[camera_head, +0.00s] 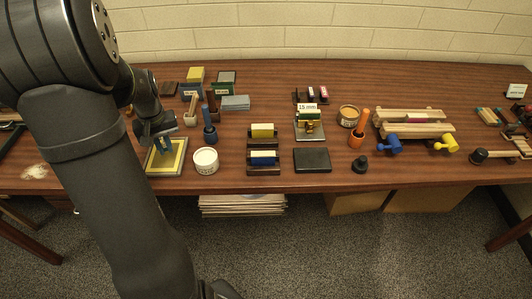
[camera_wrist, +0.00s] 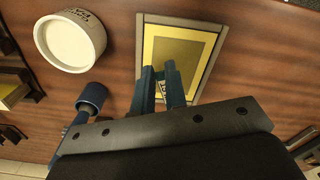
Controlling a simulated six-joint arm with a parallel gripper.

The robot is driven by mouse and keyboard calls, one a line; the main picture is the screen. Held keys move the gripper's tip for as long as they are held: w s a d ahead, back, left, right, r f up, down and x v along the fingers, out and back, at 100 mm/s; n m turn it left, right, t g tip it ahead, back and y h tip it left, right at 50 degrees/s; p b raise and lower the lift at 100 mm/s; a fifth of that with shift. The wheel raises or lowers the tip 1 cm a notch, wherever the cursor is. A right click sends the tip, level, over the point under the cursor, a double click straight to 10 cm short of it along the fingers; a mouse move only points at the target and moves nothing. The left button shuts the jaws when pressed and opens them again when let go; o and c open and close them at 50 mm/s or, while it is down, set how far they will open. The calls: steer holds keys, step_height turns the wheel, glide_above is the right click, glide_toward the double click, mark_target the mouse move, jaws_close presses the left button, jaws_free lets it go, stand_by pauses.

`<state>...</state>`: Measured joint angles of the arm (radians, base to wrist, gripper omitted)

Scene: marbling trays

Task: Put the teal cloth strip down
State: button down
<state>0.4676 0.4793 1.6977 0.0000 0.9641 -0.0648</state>
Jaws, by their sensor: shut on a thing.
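My gripper (camera_wrist: 160,72) points down over a yellow tray with a pale grey rim (camera_wrist: 221,40). In the head view my gripper (camera_head: 167,143) is above the same tray (camera_head: 150,171), at the left of the table. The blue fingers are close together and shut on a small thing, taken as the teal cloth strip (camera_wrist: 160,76). Only a sliver of it shows between the fingertips; the rest is hidden. A small pale label with dark writing shows between the fingers, lower down. I cannot tell whether the strip touches the tray.
A white tub (camera_head: 205,160) stands right of the tray, and a dark blue upright tool (camera_head: 209,132) stands behind it. Racks with a yellow roller (camera_head: 262,131) and a blue roller (camera_head: 264,157) are further right. Blocks stand behind. Bare wood lies along the table's front edge.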

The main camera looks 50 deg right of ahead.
steer(key=s+d+r+m, duration=0.3)
steer(key=s+d, duration=0.7)
steer(key=s, duration=0.2)
steer(key=s+d+r+m, duration=0.2)
steer(key=s+d+m, duration=0.1)
steer(key=s+d, duration=0.75)
steer(key=s+d+r+m, duration=0.1)
steer(key=s+d+r, duration=0.1)
steer(key=s, duration=0.8)
steer(key=s+d+r+m, duration=0.1)
steer(key=s+d+m, duration=0.1)
steer(key=s, duration=0.8)
glide_above(309, 167)
step_height(309, 167, down, 7)
steer(key=shift+r, duration=0.1)
steer(key=shift+f, duration=2)
steer(key=shift+f, duration=0.35)
